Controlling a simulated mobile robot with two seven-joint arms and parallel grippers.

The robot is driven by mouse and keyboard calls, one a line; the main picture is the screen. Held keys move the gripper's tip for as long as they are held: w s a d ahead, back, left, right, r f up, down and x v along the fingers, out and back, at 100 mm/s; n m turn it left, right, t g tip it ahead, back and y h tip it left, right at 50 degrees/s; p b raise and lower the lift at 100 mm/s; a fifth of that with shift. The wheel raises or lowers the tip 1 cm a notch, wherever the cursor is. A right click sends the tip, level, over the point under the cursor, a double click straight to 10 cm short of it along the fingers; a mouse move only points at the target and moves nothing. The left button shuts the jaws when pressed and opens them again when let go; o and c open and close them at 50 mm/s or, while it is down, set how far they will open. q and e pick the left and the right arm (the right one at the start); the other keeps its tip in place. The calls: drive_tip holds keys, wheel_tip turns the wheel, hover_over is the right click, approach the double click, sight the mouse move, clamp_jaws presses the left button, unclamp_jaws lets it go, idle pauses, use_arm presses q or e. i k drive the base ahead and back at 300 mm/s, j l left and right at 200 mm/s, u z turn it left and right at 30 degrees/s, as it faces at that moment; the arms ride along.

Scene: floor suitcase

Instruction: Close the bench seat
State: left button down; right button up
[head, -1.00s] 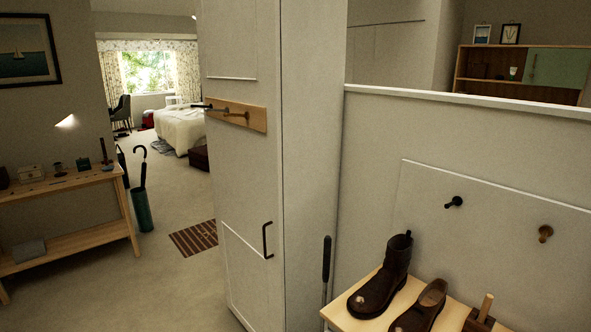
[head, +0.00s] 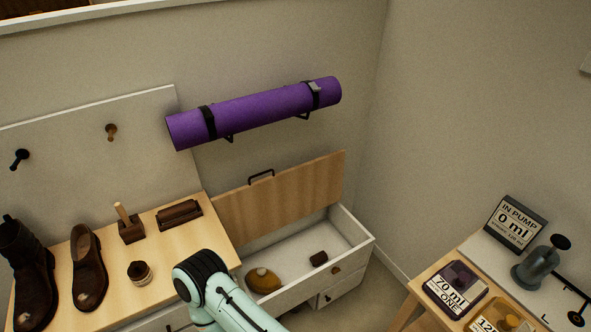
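The bench seat is the hinged wooden lid (head: 290,192) of the white storage bench (head: 352,245). It stands raised, leaning back toward the wall, with a dark handle (head: 261,177) on its top edge. The compartment below is open and shows a round yellow-brown object (head: 263,281) and a small dark brown block (head: 318,258) inside. One of my arm links covers part of the bench front at the bottom centre. Neither of my grippers shows in the head view.
Left of the lid, a fixed wooden top holds brown boots (head: 88,268), brushes (head: 180,214) and a small jar (head: 140,273). A purple rolled mat (head: 255,112) hangs on the wall above the lid. A side table (head: 428,283) with a pump and labelled plates stands at right.

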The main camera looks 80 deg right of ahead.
sight(249, 213)
drive_tip(key=k+l+z, duration=0.1)
drive_tip(key=z, duration=2.4)
drive_tip(key=i+z, duration=0.35)
drive_tip(key=i+j+z, duration=0.1)
drive_tip(key=i+z, duration=0.25)
drive_tip(key=i, duration=0.2)
